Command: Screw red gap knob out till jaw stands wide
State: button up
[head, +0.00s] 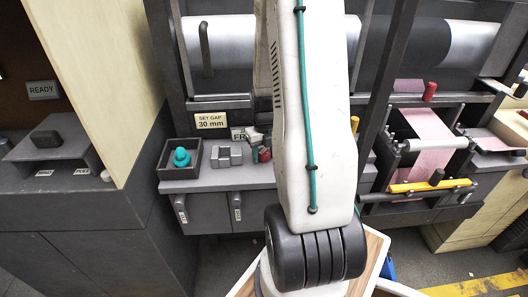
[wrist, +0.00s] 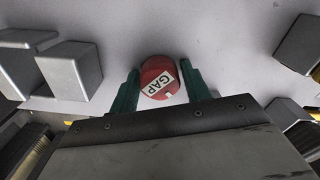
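The red gap knob (wrist: 158,80), with a white GAP label set aslant, is in the wrist view between the two green fingers of my gripper (wrist: 160,80). The fingers are close along both sides; I cannot tell whether they press on it. The jaw (head: 226,157) also shows on the grey bench in the head view.
A sign (head: 212,121) reads SET GAP 30 mm. A dark tray (head: 164,172) with a teal knobbed piece (head: 181,157) is left of the jaw. Dark blocks (wrist: 300,45) are at the wrist view's right. A pink felt web with a yellow bar (head: 430,185) is at the right.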

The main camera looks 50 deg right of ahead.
aim_at(264, 152)
jog(key=shift+r, duration=2.55)
jog(key=shift+s+a+n, duration=0.15)
jog(key=shift+n, duration=1.05)
jog(key=a+n, duration=0.1)
jog(key=n, duration=0.1)
jog(key=s+n, duration=0.1)
jog(key=n, duration=0.1)
jog(key=s+a+n+g+y, duration=0.1)
jog(key=n, duration=0.1)
jog(key=shift+s+a+r+n, duration=0.15)
jog(key=shift+a+r+n, duration=0.1)
jog(key=shift+a+n, duration=0.05)
jog(key=s+a+r+n, duration=0.3)
jog(key=a+r+n, duration=0.4)
jog(key=a+n, duration=0.2)
jog(key=s+a+r+n+t, duration=0.1)
jog(key=s+a+r+n, duration=0.2)
jog(key=a+r+n, duration=0.4)
jog(key=s+a+r+n+t+h, duration=0.1)
jog(key=s+a+r+n, duration=0.3)
jog(key=a+r+n, duration=0.3)
jog(key=a+n, duration=0.4)
jog(key=n, duration=0.6)
jog(key=shift+a+r, duration=0.15)
jog(key=shift+a, duration=0.15)
